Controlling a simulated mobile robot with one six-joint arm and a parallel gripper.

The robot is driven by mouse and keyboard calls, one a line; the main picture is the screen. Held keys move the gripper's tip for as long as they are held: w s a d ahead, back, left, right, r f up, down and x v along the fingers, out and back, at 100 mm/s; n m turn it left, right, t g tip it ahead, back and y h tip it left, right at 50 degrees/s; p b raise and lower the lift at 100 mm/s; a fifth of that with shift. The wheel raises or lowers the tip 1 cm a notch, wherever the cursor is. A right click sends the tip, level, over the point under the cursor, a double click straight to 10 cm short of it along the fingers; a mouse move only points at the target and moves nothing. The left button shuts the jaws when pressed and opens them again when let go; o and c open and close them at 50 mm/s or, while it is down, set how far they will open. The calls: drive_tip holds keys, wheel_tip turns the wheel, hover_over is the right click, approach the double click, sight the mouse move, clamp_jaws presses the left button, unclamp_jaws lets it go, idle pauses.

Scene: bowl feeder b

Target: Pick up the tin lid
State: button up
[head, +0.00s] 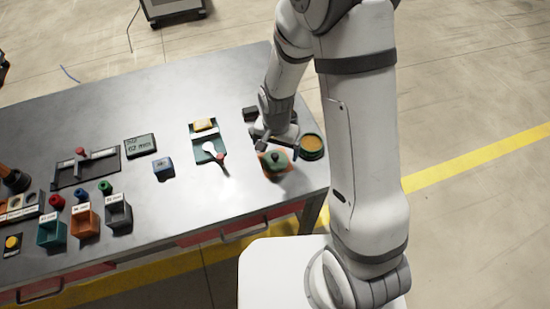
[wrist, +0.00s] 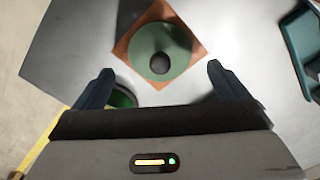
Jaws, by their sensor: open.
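The tin lid (head: 275,161) is a round green disc with a dark knob, lying on an orange square mat (head: 285,174) near the right end of the table. It also shows in the wrist view (wrist: 176,42), with the mat's corners (wrist: 124,48) around it. My gripper (wrist: 155,80) is open and empty, with the lid ahead of and between the two fingers, apart from them. In the head view my gripper (head: 262,143) is at the lid's upper left and partly hidden by my wrist. A round green tin (head: 311,147) with yellowish-brown contents stands right of the lid.
A blue block (head: 163,168), a display box (head: 140,145) and small coloured bins (head: 84,222) stand farther left. The table's right edge is close to the tin.

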drive_tip(key=shift+f, duration=1.45)
drive_tip(key=shift+c, duration=0.5)
drive_tip(key=c, duration=1)
drive_tip(key=shift+o, duration=0.2)
drive_tip(key=shift+r, duration=0.15)
